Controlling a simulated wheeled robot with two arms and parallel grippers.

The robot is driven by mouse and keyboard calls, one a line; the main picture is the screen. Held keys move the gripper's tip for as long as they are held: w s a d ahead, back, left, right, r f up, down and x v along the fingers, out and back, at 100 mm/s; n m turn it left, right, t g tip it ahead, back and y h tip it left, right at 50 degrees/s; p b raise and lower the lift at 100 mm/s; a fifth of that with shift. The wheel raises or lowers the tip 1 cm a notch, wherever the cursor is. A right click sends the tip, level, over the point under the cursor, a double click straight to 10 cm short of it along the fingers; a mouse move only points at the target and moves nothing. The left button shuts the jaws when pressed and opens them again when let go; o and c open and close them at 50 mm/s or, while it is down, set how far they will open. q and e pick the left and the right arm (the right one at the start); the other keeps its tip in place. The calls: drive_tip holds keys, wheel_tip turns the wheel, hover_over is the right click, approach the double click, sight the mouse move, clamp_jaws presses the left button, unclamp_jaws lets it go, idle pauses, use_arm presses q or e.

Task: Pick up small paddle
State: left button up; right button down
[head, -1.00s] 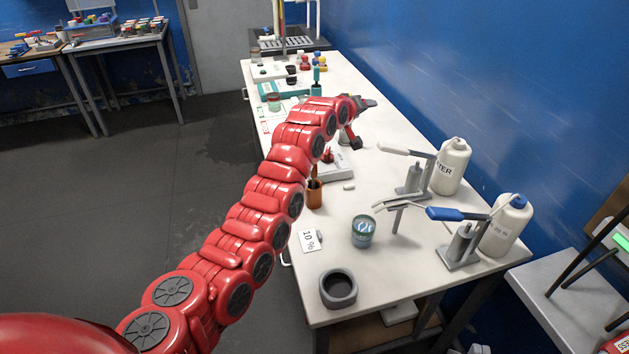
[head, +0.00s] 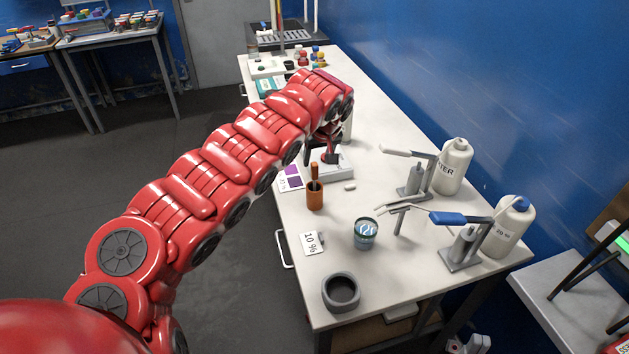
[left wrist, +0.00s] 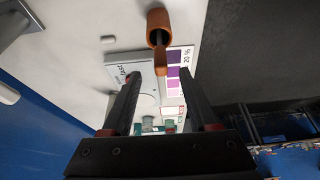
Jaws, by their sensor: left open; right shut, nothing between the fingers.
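The small paddle stands in an orange-brown cup (head: 316,197) on the white bench. Its orange handle (head: 314,171) sticks up above the rim; its lower end is hidden in the cup. In the left wrist view the handle (left wrist: 160,59) lies just beyond my fingertips, with the cup (left wrist: 158,20) behind it. My left gripper (head: 322,156) is open and empty, behind and above the cup. Its two fingers (left wrist: 160,85) point toward the handle, apart from it. Part of my right gripper (head: 472,344) shows at the bottom edge, shut and empty.
A white device (head: 336,170) stands close behind the cup, beside a purple-patched card (head: 290,178). A glass beaker (head: 365,233), a grey round pot (head: 341,291) and a 10 % card (head: 312,243) are nearer. Pump bottles (head: 454,166) stand right.

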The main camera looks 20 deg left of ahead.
sight(316, 165)
use_arm(q)
drive_tip(key=p+x, duration=0.1)
drive_tip(key=x, duration=0.3)
drive_tip(key=shift+w+f, duration=0.15)
drive_tip(key=shift+f, duration=0.1)
drive_tip(key=shift+a+f, duration=0.1)
drive_tip(key=shift+f, duration=0.05)
drive_tip(key=p+x, duration=0.2)
drive_tip(key=x, duration=0.2)
drive_tip(key=shift+w+a+f, duration=0.15)
drive_tip(key=shift+a+f, duration=0.05)
drive_tip(key=shift+f, duration=0.15)
clamp_jaws()
